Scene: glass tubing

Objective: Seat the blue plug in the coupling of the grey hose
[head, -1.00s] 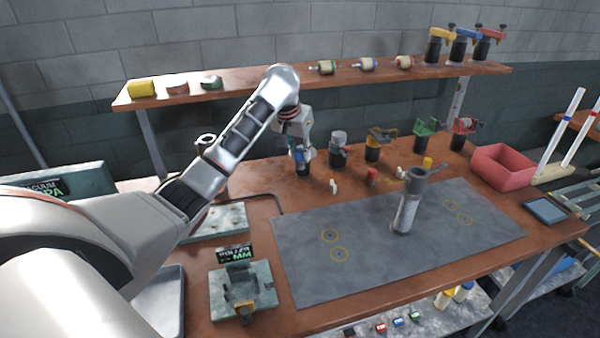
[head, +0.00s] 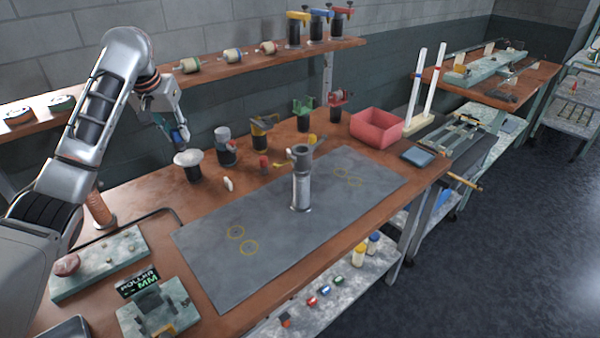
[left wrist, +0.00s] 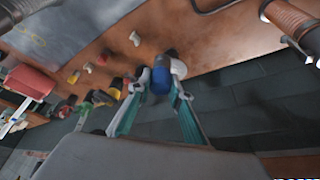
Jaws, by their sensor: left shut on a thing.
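My left gripper (head: 180,140) is shut on the blue plug (left wrist: 160,78), which sits between its fingers in the left wrist view. It holds the plug in the air just above a black stand (head: 193,173) with a pale round top, apart from it. An upright silvery cylinder with a grey collar (head: 302,155) on top stands on the grey mat (head: 215,255), well to the right of the gripper. I take it for the grey hose's coupling, but cannot be sure. My right gripper is not in view.
Several black stands with coloured fittings, such as the green one (head: 303,108), line the bench's back, beside a red bin (head: 377,127). A shelf (head: 330,48) runs behind them. Small loose pieces lie near the stands. Most of the mat is clear.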

